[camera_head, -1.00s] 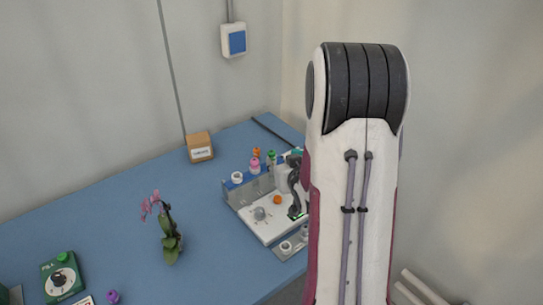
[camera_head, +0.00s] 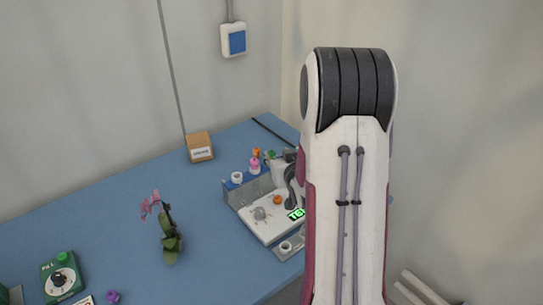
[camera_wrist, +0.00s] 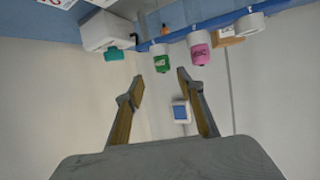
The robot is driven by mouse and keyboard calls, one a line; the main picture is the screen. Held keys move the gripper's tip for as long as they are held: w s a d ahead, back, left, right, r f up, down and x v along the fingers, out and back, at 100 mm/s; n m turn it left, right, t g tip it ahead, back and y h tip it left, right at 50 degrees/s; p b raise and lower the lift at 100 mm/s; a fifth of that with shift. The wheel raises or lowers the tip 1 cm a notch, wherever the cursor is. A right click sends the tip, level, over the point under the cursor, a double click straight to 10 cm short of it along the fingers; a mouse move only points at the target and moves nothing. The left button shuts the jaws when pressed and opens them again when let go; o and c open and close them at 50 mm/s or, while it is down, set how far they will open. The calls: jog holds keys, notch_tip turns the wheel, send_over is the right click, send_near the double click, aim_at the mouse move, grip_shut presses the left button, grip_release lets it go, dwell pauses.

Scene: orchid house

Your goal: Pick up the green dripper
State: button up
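The green dripper (camera_wrist: 162,63) shows in the wrist view with a white label and a white upper part, in a row along a blue rack edge (camera_wrist: 190,30). In the head view the green dripper (camera_head: 271,154) is small, at the back of the rack near my arm. My gripper (camera_wrist: 161,80) is open and empty. In the wrist view its two fingertips lie on either side of and just below the green dripper, apart from it. Depth between them is hard to tell. My arm hides part of the rack in the head view.
A pink dripper (camera_wrist: 200,53) is close beside the green one, and a white item (camera_wrist: 249,24) sits farther along. A white device with a teal tip (camera_wrist: 114,54) is on the other side. An orchid (camera_head: 168,235) stands on the blue table, with clear surface around it.

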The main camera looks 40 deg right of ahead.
aim_at(272, 154)
jog(key=shift+w, duration=0.1)
dwell(0.3)
jog(key=shift+w+d+f, duration=0.1)
jog(key=shift+w+f, duration=0.35)
jog(key=shift+w, duration=0.25)
jog(key=shift+w+d+f, duration=0.1)
jog(key=shift+w+f, duration=0.35)
jog(key=shift+w, duration=0.2)
jog(key=shift+x, duration=1)
jog(key=shift+r, duration=0.1)
jog(key=shift+c, duration=0.5)
jog(key=c, duration=0.8)
